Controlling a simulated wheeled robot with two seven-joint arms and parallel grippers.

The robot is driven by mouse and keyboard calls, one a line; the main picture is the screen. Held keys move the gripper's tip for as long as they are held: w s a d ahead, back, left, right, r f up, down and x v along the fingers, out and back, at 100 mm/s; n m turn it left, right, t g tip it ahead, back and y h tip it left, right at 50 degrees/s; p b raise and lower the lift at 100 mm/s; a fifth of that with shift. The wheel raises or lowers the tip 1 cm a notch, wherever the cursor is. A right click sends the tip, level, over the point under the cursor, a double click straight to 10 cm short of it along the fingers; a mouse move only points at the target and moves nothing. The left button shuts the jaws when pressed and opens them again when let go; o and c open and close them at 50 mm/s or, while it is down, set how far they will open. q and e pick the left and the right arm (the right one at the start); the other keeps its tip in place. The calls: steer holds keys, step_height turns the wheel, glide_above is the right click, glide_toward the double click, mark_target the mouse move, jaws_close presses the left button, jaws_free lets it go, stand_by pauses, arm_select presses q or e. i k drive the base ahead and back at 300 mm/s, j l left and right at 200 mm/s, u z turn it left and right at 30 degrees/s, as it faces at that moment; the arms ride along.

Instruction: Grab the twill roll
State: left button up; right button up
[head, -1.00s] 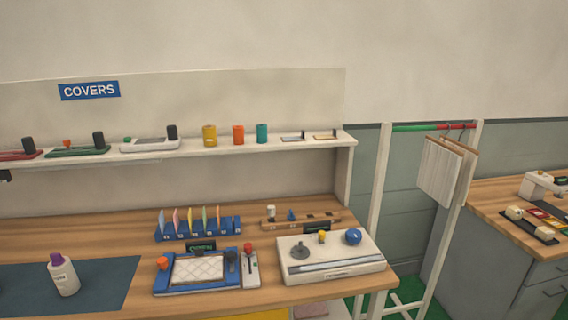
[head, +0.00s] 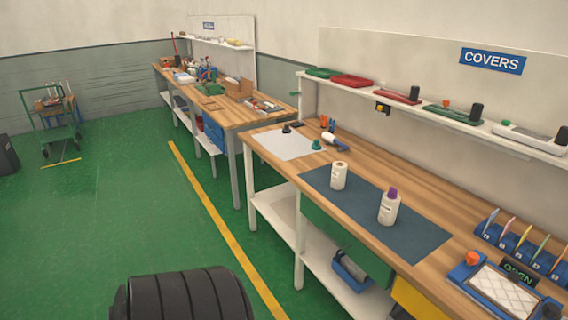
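I cannot tell for sure which thing is the twill roll. A white upright cylinder (head: 339,176) with a small label stands on the dark blue mat (head: 410,236) of the wooden bench. It could be a roll or a container. Right of it stands a white bottle (head: 388,209) with a purple cap. On the floor shelf of the bench, a dark grey cylinder (head: 353,267) lies in a blue tray (head: 351,283). Neither of my grippers shows in the head view.
The "COVERS" shelf (head: 529,152) holds trays and dark cylinders. At the bench's right are a blue framed pad (head: 504,290) and a slotted rack (head: 522,252). A second bench (head: 220,113) and a green cart (head: 57,130) stand farther back. The green floor (head: 130,210) at left is clear.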

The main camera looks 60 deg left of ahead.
mark_target(339, 169)
steer(key=u, duration=1.6)
